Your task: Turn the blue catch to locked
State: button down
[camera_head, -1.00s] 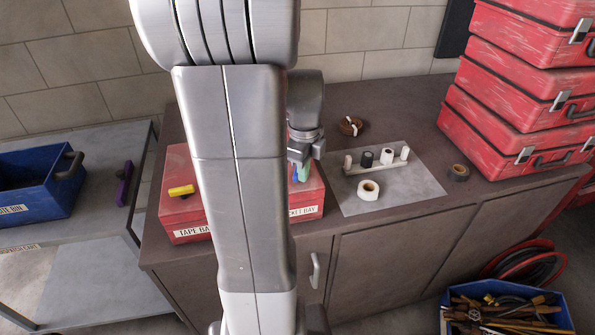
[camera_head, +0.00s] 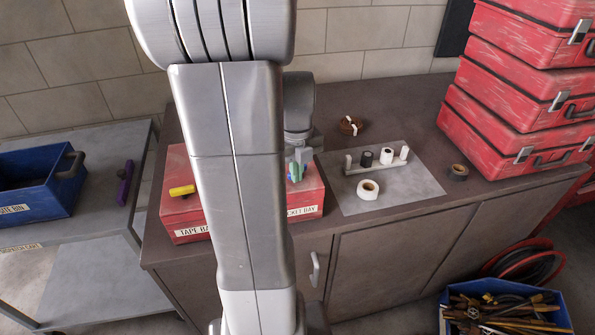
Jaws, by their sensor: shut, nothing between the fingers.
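A red box (camera_head: 312,199) with two label strips on its front stands on the brown cabinet. A small blue piece (camera_head: 290,169), apparently the blue catch, and a green piece (camera_head: 297,174) show at its right part, close under my gripper (camera_head: 302,158). My gripper is shut and empty. I cannot tell whether it touches either piece, and the catch's setting is too small to read. A yellow piece (camera_head: 181,190) lies on the box's left part. My arm hides the middle of the box.
A grey mat (camera_head: 405,193) with a rack of rolls and a white tape roll (camera_head: 368,190) lies right of the box. A brown coil (camera_head: 350,126) lies behind. Red cases (camera_head: 505,105) are stacked at right. A blue bin (camera_head: 35,185) sits on the left cart.

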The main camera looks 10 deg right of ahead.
jog(key=shift+a+m, duration=0.1)
jog(key=shift+m, duration=0.4)
jog(key=shift+s+d+r, duration=0.1)
jog(key=shift+d, duration=0.3)
notch_tip(320, 180, up, 6)
jog(key=p, duration=0.5)
notch_tip(320, 180, up, 14)
jog(key=b, duration=0.1)
dwell(0.4)
jog(key=shift+f, duration=0.2)
